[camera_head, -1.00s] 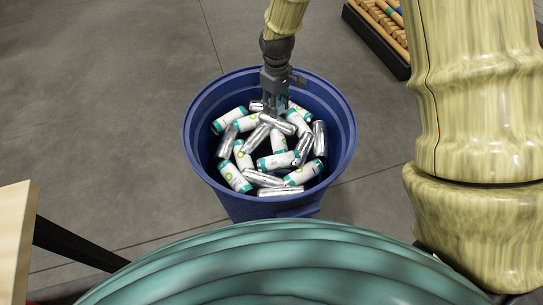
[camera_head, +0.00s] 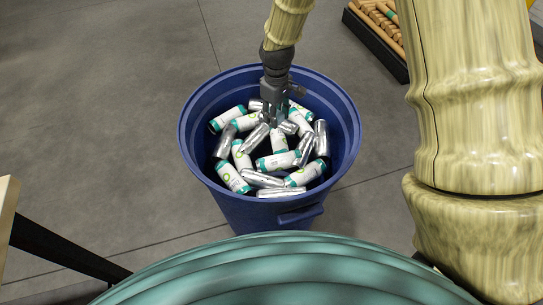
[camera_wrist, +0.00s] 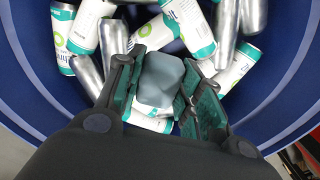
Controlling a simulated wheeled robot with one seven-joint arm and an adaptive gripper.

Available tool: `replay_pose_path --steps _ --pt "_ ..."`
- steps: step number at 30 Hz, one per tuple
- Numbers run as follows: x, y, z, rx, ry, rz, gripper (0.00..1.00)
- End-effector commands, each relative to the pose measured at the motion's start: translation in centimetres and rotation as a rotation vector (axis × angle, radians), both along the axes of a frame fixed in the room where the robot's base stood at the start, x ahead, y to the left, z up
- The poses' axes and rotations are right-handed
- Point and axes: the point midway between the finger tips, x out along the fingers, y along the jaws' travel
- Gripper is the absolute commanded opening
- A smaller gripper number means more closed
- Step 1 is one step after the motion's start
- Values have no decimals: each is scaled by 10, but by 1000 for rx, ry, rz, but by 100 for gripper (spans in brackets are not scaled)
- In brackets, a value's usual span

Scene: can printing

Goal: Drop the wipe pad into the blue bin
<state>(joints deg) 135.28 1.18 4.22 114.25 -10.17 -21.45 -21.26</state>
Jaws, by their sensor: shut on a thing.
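The blue bin (camera_head: 352,130) stands on the floor in the head view, filled partway with silver and white-and-green cans (camera_head: 278,160). Its blue wall and rim also show in the wrist view (camera_wrist: 272,128). My gripper (camera_head: 273,122) points down inside the bin's opening near its far side. In the wrist view my gripper (camera_wrist: 160,90) is shut on the wipe pad (camera_wrist: 159,78), a small grey-green rounded block between the two fingers. Cans lie below the pad; I cannot tell whether it touches them. The pad is hardly visible in the head view.
A dark tray with wooden rollers (camera_head: 380,30) lies on the floor at the upper right. A pale board edge (camera_head: 6,205) with a dark leg is at the lower left. The grey floor (camera_head: 100,110) left of the bin is clear.

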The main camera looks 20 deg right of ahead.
Motion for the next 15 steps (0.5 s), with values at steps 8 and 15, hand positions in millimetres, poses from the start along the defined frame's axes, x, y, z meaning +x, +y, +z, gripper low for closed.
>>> replay_pose_path --steps 8,15 --pt "0 0 0 0 0 0 62" --pt "0 0 0 0 0 0 62"
